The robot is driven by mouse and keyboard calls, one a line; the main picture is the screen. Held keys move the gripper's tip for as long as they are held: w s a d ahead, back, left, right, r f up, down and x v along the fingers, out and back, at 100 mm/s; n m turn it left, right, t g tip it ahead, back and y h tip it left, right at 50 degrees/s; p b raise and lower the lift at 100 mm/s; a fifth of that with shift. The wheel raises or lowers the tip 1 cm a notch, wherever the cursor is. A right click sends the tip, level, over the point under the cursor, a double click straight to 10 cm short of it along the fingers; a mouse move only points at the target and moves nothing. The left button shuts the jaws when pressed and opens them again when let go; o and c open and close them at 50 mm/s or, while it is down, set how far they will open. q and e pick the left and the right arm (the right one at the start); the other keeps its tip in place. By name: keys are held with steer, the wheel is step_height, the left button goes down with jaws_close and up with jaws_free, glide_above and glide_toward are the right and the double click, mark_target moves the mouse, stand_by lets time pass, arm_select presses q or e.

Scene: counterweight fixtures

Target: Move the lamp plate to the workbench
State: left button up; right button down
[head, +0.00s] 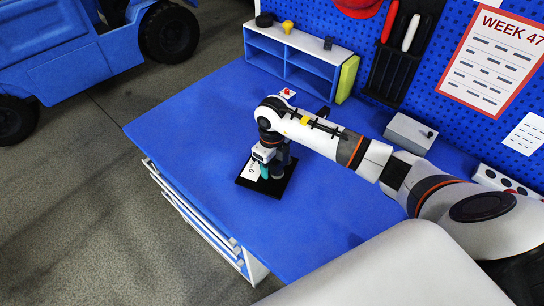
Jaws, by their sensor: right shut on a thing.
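The black plate (276,188), which I take to be the lamp plate, is at the middle of the blue workbench (207,132). A white label lies on its left part and a dark upright piece stands on it. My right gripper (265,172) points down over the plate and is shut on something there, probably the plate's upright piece. The fingers and the exact grip are mostly hidden by the wrist. I cannot tell whether the plate rests fully on the bench top. My left gripper is not in view.
A blue cubby shelf (296,58) with small items stands at the back, beside a yellow-green book (347,79). A grey box (409,133) and a white button panel (505,182) stand to the right. The bench's left and front areas are clear. A blue vehicle (70,45) is on the floor.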

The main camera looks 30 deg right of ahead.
steer(key=shift+w+f, duration=0.15)
steer(key=shift+f, duration=0.6)
steer(key=shift+f, duration=0.15)
steer(key=c, duration=0.9)
jaws_free()
steer(key=shift+f, duration=0.2)
steer(key=o, duration=0.4)
steer(key=shift+s+a+r, duration=0.1)
steer(key=shift+s, duration=0.1)
steer(key=shift+r, duration=0.1)
